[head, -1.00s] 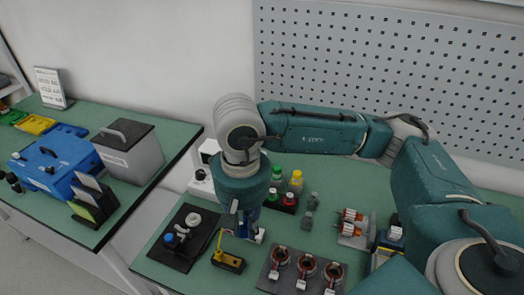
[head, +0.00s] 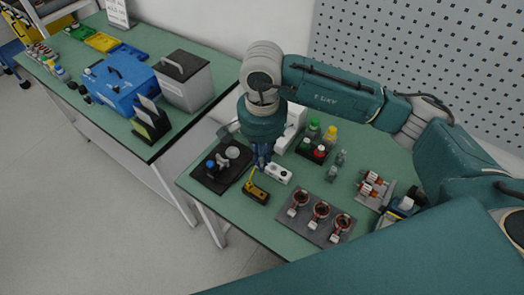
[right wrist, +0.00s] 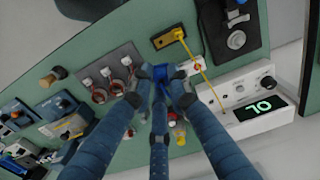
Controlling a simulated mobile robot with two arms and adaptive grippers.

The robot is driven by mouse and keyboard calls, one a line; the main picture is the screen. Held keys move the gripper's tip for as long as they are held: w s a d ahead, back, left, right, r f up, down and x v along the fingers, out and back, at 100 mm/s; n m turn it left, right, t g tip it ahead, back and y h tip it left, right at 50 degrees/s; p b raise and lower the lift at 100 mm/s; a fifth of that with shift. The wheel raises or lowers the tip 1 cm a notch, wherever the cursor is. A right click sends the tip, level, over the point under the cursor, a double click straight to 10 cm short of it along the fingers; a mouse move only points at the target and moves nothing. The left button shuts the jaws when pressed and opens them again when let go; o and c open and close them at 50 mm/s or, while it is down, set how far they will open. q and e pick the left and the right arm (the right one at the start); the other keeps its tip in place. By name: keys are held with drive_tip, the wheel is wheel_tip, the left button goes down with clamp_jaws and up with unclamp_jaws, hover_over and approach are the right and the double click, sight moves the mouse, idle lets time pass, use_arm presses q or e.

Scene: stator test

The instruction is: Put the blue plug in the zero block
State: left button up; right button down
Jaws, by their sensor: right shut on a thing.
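My right gripper (head: 262,160) points down over the table, just behind a dark block with yellow edges (head: 256,193), which looks like the zero block. In the right wrist view the gripper (right wrist: 163,76) is shut on the blue plug (right wrist: 168,71), mostly hidden between the fingertips. The block (right wrist: 172,37) lies above the fingertips there, apart from them, with a yellow lead (right wrist: 190,52) running from it. My left gripper is out of view.
A black board (head: 238,160) with round fittings lies left of the gripper. A plate with three copper-wound stators (head: 321,211) is at the right. A white meter (right wrist: 258,105) shows green digits. Bottles (head: 330,135) stand behind. A small white box (head: 278,172) sits beside the gripper.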

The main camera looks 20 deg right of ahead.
drive_tip(key=shift+f, duration=0.6)
drive_tip(key=shift+f+b, duration=0.45)
drive_tip(key=shift+f, duration=0.45)
drive_tip(key=shift+w+f+b, duration=0.1)
drive_tip(key=shift+f+b, duration=2.4)
drive_tip(key=shift+f, duration=3.45)
drive_tip(key=shift+f, duration=0.1)
drive_tip(key=shift+f+b, duration=0.1)
drive_tip(key=shift+b, duration=0.45)
drive_tip(key=shift+f+b, duration=0.1)
drive_tip(key=shift+b, duration=0.35)
